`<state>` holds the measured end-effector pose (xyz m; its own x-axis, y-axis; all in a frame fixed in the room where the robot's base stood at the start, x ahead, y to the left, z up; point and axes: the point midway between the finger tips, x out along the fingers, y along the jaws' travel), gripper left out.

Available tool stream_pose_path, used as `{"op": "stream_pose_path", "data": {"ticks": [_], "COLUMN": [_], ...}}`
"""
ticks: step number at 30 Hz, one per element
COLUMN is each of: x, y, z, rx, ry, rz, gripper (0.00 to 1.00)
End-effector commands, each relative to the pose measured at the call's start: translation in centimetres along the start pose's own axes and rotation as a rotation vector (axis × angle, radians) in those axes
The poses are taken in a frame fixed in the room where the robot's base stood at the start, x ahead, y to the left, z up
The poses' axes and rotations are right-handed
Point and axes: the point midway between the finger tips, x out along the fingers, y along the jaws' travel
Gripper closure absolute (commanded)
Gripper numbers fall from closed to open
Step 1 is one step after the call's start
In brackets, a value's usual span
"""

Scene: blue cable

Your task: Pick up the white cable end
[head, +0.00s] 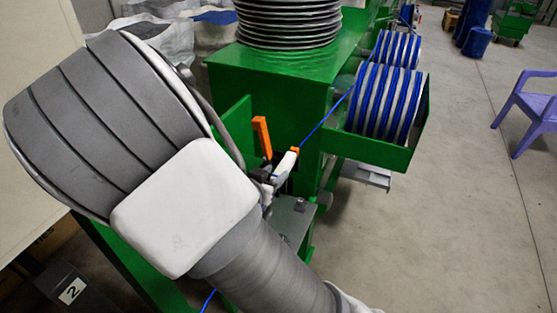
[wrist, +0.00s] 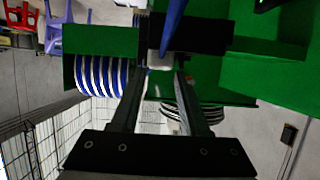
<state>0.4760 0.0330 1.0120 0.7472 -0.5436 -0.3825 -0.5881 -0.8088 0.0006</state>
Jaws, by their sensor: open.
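The blue cable (head: 325,121) runs from a spool down to a white piece with an orange tip, which looks like the white cable end (head: 285,163). In the wrist view the blue cable (wrist: 172,28) comes down from the top to a small whitish piece (wrist: 154,60). My gripper (wrist: 160,73) is open, with its two dark fingers apart. The whitish piece shows just beyond and between the fingertips; I cannot tell whether they touch it. In the head view my arm hides most of the gripper.
A green machine frame (head: 265,88) stands close around the cable end. An upright orange part (head: 262,137) is just left of it. Blue-and-white spools (head: 385,103) sit in a green holder at right. The floor (head: 455,190) farther right is clear up to a purple chair (head: 530,108).

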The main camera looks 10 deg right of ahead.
Motion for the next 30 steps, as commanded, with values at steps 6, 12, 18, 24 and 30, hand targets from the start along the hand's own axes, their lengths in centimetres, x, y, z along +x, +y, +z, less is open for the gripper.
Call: {"op": "stream_pose_path", "data": {"ticks": [6, 12, 18, 24, 30], "x": [1.6, 4.7, 5.8, 5.8, 5.8], "y": [0.1, 0.2, 0.2, 0.1, 0.1], "z": [0.1, 0.1, 0.0, 0.0, 0.0], "rx": [0.000, 0.000, 0.000, 0.000, 0.000], "ry": [0.000, 0.001, -0.001, 0.000, 0.000], "rz": [0.002, 0.003, 0.000, 0.000, -0.001], "gripper": [0.55, 0.55, 0.55, 0.60, 0.96]}}
